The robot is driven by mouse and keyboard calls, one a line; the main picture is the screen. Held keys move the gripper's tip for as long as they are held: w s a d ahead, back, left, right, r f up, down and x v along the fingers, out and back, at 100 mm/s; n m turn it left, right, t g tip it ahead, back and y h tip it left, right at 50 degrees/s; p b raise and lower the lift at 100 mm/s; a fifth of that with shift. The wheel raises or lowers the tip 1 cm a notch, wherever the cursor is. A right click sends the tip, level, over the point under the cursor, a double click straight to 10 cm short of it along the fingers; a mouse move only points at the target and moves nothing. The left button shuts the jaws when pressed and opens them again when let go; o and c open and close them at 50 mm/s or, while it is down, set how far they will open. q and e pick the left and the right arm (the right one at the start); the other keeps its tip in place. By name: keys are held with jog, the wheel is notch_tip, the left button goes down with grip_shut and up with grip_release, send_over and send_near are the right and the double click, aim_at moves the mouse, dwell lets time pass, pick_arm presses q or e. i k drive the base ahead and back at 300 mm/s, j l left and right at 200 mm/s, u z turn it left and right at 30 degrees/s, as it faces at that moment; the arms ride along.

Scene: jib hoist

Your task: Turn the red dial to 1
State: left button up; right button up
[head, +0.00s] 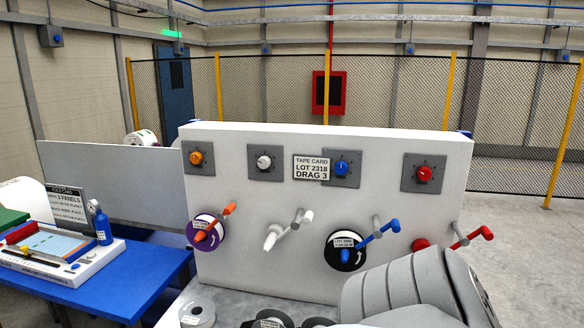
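The red dial (423,173) is a small round knob on a dark grey square plate (410,186) at the upper right of the white panel (320,250). Small marks surround it; its numbers and pointer setting are too small to read. No gripper touches it. Neither gripper shows in the head view. A large grey segmented arm part of mine fills the lower right, below the dial and apart from it in the picture.
Orange (196,157), white (264,162) and blue (342,168) dials share the panel, with a tape card (311,168). Cranks project below, including a red crank (470,238). Rolls (197,313) lie in front. A blue table (130,285) stands left.

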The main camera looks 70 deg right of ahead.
aim_at(425, 173)
jog(key=z, duration=3.05)
